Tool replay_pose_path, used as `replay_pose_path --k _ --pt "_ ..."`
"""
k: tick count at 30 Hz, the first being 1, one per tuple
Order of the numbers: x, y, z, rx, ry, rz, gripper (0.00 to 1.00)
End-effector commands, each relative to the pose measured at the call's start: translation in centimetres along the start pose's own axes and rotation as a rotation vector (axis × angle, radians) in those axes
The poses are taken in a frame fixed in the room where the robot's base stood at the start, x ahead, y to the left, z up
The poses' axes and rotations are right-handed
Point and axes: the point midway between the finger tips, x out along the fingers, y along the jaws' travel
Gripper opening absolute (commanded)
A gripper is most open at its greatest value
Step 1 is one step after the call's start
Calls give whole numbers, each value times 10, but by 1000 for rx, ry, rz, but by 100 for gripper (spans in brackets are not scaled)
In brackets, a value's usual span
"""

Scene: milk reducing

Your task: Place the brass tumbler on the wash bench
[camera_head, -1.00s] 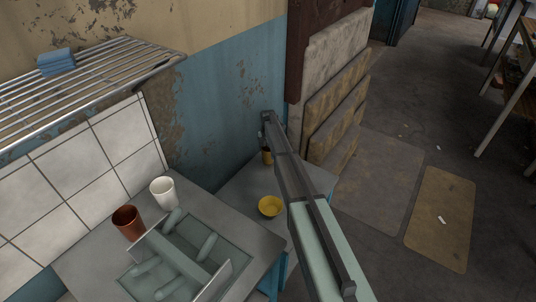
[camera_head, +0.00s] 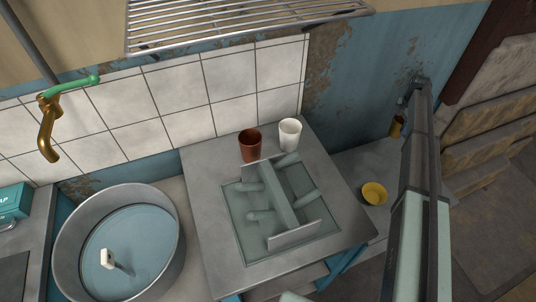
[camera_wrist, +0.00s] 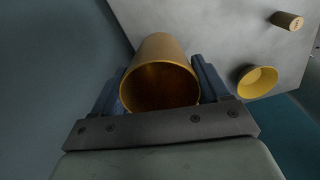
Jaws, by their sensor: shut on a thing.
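The brass tumbler (camera_wrist: 160,50) is held between the fingers of my gripper (camera_wrist: 158,82) in the wrist view. Its open mouth faces the camera and it looks empty inside. In the head view, the small brass tumbler (camera_head: 396,127) shows at the end of my arm, at the right by the blue wall. My gripper (camera_head: 404,104) is partly hidden there by the arm. A grey bench (camera_head: 212,215) with a sunken tray stands in the middle. Farther left, a round metal tub of water (camera_head: 65,232) stands on a grey surface. I cannot tell which surface is the wash bench.
A red-brown cup (camera_head: 249,146) and a white cup (camera_head: 290,134) stand at the back of the middle bench. A yellow bowl (camera_head: 374,193) sits on the lower grey surface at right. A small tan cylinder (camera_wrist: 287,21) shows in the wrist view. A wire rack (camera_head: 240,25) hangs above.

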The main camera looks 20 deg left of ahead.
Motion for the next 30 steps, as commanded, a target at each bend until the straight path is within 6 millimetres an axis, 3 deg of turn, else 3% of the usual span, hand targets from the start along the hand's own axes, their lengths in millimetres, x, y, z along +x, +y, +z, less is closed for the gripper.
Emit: replay_pose_path --k 1,9,17,23,30 --pt "-13 -1 -19 6 -1 3 43" --pt "-80 -5 -116 84 -1 3 43" --pt "-140 -24 -212 164 -1 2 43" --pt "-183 -50 -284 230 0 3 43" --pt "-229 -93 -367 311 0 3 43"
